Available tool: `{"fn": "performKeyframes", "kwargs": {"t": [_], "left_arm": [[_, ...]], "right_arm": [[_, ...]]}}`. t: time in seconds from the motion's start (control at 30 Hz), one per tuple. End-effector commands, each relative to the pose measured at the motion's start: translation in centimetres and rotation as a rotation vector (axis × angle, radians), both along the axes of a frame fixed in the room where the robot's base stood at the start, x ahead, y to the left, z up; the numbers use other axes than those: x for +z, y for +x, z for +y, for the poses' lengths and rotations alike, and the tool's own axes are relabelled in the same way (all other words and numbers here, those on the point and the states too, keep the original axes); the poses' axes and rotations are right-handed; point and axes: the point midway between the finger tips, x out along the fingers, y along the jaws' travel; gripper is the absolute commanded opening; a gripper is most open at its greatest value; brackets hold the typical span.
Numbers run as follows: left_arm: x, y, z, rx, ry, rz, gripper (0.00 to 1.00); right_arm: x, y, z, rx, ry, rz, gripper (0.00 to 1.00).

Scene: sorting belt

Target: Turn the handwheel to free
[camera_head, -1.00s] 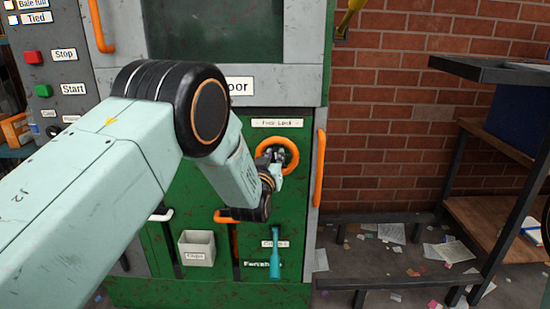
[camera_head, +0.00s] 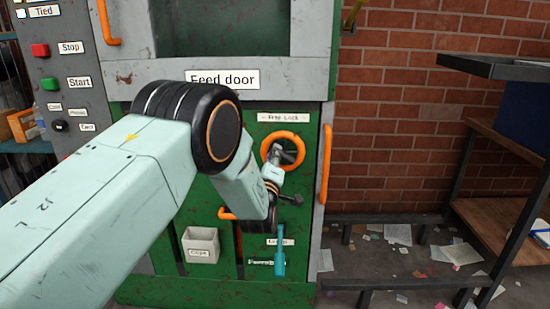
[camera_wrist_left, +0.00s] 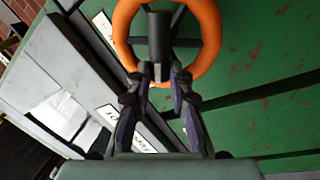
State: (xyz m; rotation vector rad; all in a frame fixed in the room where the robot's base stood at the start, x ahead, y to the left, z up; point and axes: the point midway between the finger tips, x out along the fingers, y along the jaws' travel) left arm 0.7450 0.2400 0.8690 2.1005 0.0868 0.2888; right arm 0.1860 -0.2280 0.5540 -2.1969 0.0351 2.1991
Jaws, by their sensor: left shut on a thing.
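The handwheel (camera_head: 302,147) is an orange ring with dark spokes on the green machine front, below a white label reading Free and Lock (camera_head: 283,117). My left gripper (camera_head: 277,160) is at the wheel's lower left part in the head view. In the left wrist view, the orange rim (camera_wrist_left: 207,30) fills the top centre, and a dark cylindrical part of the wheel (camera_wrist_left: 158,35) stands between the tips of my left gripper (camera_wrist_left: 158,75). The fingers are shut on the wheel; the exact contact is partly hidden. My right gripper is not in view.
The feed door sign (camera_head: 222,79) is above the wheel. An orange vertical handle (camera_head: 326,165) stands close on the right. A bench (camera_head: 400,219) and a shelf (camera_head: 505,215) stand at right.

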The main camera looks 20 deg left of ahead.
Motion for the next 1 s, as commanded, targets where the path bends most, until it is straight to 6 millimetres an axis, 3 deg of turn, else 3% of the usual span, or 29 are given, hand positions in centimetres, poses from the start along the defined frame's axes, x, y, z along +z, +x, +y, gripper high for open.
{"fn": "performKeyframes", "kwargs": {"t": [0.5, 1.0], "left_arm": [[-1.4, -0.1, 0.2, 0.003, -0.391, -0.107, 0.0], [-1.9, -0.2, 0.2, 0.005, -0.514, -0.139, 0.0]], "right_arm": [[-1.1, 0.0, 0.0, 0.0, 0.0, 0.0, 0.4], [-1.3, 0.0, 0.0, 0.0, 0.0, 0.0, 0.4]]}}
